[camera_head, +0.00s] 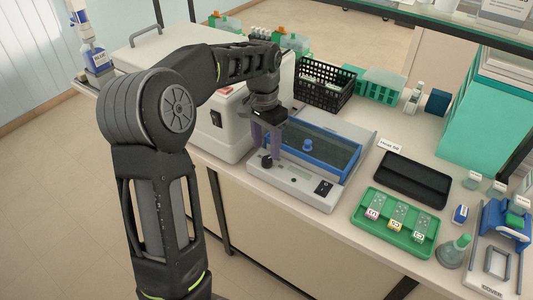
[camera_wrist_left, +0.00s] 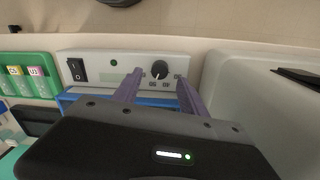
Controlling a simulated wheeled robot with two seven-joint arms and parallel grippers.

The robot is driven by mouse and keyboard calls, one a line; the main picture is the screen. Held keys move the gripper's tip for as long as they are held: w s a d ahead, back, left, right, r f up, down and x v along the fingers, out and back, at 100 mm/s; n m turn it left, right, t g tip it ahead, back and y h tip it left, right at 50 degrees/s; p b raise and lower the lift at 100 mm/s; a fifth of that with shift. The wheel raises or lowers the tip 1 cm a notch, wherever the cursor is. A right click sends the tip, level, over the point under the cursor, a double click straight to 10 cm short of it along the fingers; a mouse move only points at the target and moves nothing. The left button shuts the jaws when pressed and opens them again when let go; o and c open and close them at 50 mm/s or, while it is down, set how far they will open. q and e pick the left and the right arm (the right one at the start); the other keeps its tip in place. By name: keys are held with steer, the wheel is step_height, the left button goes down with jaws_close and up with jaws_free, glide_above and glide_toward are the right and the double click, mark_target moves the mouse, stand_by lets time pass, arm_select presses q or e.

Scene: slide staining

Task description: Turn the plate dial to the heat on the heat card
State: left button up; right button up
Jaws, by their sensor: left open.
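The black plate dial (camera_head: 267,161) is on the front panel of the blue-and-grey heating plate (camera_head: 300,186). My left gripper (camera_head: 268,150) points down over it, open. In the left wrist view the dial (camera_wrist_left: 160,69) lies between the two purple fingertips of the left gripper (camera_wrist_left: 159,82), with a gap on each side. Small numbers sit around the dial, too small to read surely. The heat card (camera_head: 389,145), a small white label, stands behind the plate's right side; it reads "Heat" and a number that looks like 50. My right gripper is not in view.
A white boxy machine (camera_head: 225,125) stands close to the left of the plate. A black tray (camera_head: 412,180) and a green slide tray (camera_head: 395,221) lie to the right. A black basket (camera_head: 322,88) is behind. The bench's front edge is near the dial.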

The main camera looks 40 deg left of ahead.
mark_target(266, 158)
arm_select(q)
steer(key=shift+a+r, duration=0.1)
steer(key=shift+r, duration=1.8)
